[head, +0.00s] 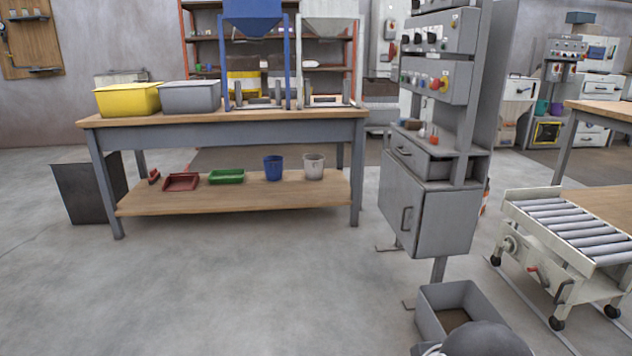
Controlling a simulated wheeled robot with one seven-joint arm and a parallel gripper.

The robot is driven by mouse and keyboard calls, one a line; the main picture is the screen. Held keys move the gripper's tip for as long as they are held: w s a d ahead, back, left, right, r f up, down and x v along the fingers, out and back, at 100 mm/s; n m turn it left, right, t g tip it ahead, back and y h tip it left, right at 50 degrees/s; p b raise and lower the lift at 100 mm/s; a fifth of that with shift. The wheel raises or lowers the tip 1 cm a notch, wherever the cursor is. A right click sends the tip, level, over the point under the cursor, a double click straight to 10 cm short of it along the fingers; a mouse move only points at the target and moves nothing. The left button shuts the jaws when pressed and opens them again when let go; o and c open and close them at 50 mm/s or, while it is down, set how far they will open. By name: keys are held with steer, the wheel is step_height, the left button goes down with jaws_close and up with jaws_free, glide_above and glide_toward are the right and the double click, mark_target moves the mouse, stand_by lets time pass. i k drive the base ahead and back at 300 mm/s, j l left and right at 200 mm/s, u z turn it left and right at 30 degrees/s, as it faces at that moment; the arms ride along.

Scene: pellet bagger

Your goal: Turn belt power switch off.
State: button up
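A grey control cabinet (428,215) stands right of centre. Its upper panel box (441,33) carries several dark knobs. Its lower panel box (435,80) carries small coloured buttons and a red mushroom knob on yellow (437,84). The labels are too small to read, so I cannot tell which control is the belt power switch or how it is set. My gripper is not in view. A dark rounded part of my own body shows at the bottom edge, right of centre.
A workbench (225,122) with bins stands at the left. A roller conveyor (525,206) on wheels stands at the right. An open grey bin (432,318) sits on the floor before the cabinet. Another button panel (567,47) is farther back. The floor at front left is clear.

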mark_target(392, 50)
steer(key=i, duration=2.3)
